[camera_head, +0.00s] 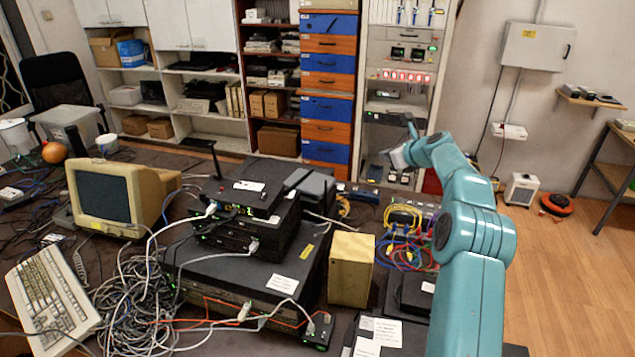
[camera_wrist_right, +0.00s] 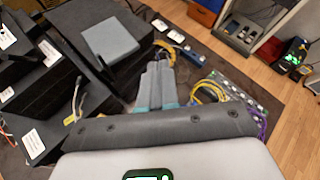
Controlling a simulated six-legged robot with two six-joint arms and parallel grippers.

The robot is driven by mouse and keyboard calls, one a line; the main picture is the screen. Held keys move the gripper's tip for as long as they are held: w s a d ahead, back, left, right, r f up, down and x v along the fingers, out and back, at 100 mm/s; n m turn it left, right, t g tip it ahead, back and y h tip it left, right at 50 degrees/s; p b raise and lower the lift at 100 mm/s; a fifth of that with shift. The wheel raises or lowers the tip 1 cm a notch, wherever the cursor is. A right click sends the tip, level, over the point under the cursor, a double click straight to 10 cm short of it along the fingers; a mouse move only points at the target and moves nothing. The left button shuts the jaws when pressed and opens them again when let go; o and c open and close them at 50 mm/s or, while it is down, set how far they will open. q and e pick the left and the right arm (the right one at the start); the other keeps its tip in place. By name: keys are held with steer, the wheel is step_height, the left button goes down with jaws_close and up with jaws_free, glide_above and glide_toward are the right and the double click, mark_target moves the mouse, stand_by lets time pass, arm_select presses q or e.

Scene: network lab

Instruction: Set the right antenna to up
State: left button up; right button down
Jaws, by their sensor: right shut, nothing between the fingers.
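A black router (camera_head: 243,196) sits on top of a stack of dark devices. A second dark bar, apparently the right antenna (camera_head: 297,178), lies low and slanted at the router's right side. A dark bar, seemingly this antenna, shows in the wrist view (camera_wrist_right: 92,50) beside a grey box. My right gripper (camera_head: 393,158) is empty, off to the right of the stack and apart from it. Its fingers (camera_wrist_right: 158,68) are together. My left gripper is out of view.
A grey-topped box (camera_head: 318,187) stands close right of the router. A yellowish box (camera_head: 351,268), bundled coloured cables (camera_head: 403,222) and a beige monitor (camera_head: 115,195) crowd the table. Grey cables (camera_head: 140,300) tangle at the front left. Shelves line the back wall.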

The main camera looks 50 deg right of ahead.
step_height(320, 180, down, 6)
steer(key=s+d+f+g+h+b, duration=0.1)
steer(key=s+g+h+b, duration=0.2)
steer(key=h+b, duration=0.45)
steer(key=w+a+f+n+t+h+b, duration=0.1)
steer(key=a+f+n+t+b, duration=0.2)
steer(key=a+b, duration=0.7)
steer(key=w+a+f+n+t+h+b, duration=0.15)
steer(key=a+t+b, duration=0.35)
steer(key=a, duration=1.2)
steer(key=t+y+p, duration=0.1)
steer(key=t+p, duration=0.1)
steer(key=p, duration=0.2)
glide_toward(307, 177)
steer(key=shift+n, duration=0.45)
steer(key=x, duration=0.6)
steer(key=shift+w+d+r+p, duration=0.15)
steer(key=shift+w+d+p, duration=0.1)
steer(key=shift+w+p, duration=0.05)
